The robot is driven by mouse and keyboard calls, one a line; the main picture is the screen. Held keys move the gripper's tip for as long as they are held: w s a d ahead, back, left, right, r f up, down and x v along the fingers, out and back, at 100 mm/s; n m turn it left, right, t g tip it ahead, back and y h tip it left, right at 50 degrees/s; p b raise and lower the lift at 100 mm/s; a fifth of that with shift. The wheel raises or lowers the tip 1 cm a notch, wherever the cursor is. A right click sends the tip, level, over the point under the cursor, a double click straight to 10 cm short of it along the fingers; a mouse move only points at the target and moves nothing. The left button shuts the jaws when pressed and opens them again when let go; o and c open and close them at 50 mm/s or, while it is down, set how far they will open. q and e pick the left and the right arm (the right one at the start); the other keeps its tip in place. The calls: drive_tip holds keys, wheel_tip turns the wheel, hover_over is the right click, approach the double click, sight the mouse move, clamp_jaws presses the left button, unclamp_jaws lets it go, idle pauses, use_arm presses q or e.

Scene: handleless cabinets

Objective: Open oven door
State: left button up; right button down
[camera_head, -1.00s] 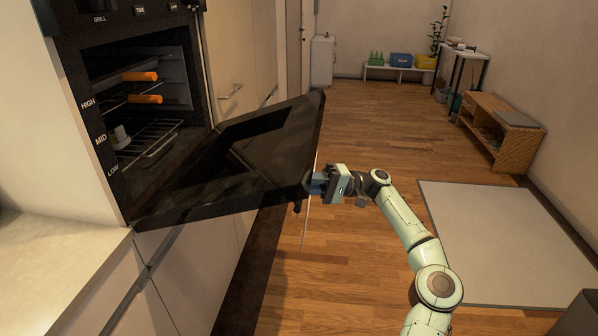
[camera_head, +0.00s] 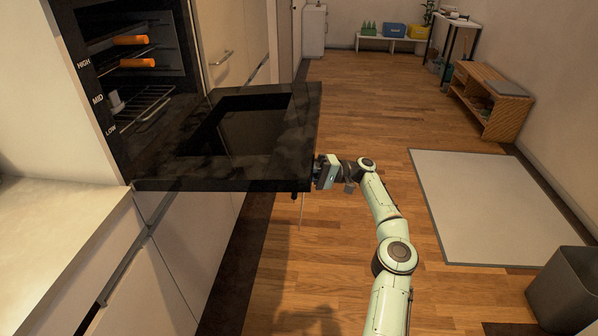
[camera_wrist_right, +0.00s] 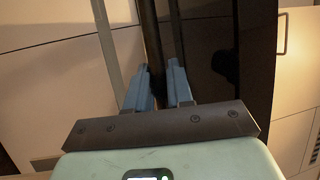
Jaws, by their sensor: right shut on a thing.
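The black oven door (camera_head: 292,146) is folded down, close to level, in front of the oven (camera_head: 150,70) in the head view. Inside the oven are wire racks and orange items. My right gripper (camera_head: 318,172) is at the door's outer edge, shut on what appears to be its handle; the fingers' grip is partly hidden there. In the right wrist view, the two blue fingers of my right gripper (camera_wrist_right: 165,88) sit either side of a dark bar by the door (camera_wrist_right: 225,60). My left gripper is not in view.
A pale counter (camera_head: 55,225) and white cabinets stand at the left. A grey mat (camera_head: 500,205) lies on the wooden floor, with a dark bin (camera_head: 563,288) in front right. A wooden shelf unit (camera_head: 490,98) stands against the right wall. Floor between is clear.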

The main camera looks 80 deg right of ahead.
drive_tip(key=shift+f, duration=0.1)
drive_tip(key=c, duration=1.1)
unclamp_jaws()
drive_tip(key=shift+w, duration=0.15)
